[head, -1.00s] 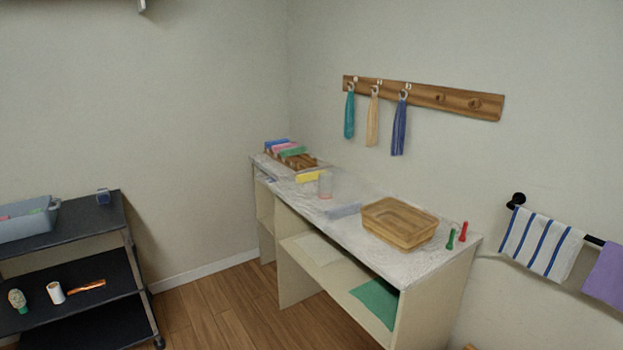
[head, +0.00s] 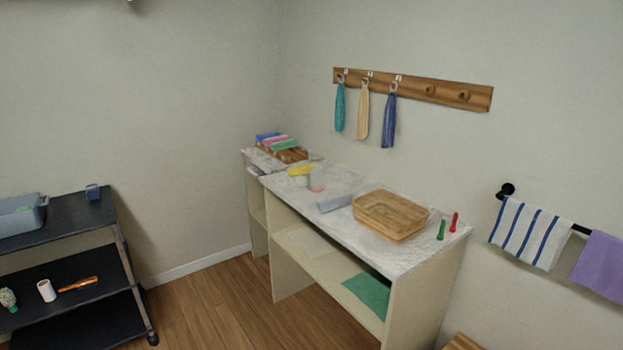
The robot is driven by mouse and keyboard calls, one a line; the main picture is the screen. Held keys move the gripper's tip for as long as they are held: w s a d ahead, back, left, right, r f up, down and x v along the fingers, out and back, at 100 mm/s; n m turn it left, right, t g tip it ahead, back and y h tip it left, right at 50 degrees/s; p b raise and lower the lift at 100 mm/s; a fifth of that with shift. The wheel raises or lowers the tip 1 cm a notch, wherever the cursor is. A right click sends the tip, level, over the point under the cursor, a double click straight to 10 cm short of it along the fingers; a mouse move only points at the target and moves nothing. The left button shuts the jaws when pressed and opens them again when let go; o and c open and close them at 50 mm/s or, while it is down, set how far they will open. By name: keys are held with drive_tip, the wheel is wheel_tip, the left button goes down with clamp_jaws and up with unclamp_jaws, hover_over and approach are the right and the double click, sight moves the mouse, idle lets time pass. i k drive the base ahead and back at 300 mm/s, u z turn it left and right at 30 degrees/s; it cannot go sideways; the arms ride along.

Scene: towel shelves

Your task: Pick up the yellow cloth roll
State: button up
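A yellow item (head: 299,170), which looks like the yellow cloth roll, lies on the marble-look counter top (head: 335,225) towards its far left end. It is small in the picture, so I cannot tell its exact shape. A pinkish clear cup-like thing (head: 316,179) stands just to its right, close to it. A grey-blue block-like item (head: 335,202) lies nearer on the same top. My gripper is not in view.
A wooden basket (head: 372,217) and green and red handled items (head: 441,230) are on the counter's right part. Folded coloured cloths (head: 275,143) lie at its far end. A black cart (head: 72,222) stands at left. Wooden floor (head: 205,310) between them is clear.

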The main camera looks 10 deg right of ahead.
sight(293, 171)
drive_tip(key=u, duration=0.45)
drive_tip(key=i, duration=0.95)
drive_tip(key=u, duration=0.85)
drive_tip(key=i, duration=1.35)
drive_tip(key=u, duration=0.2)
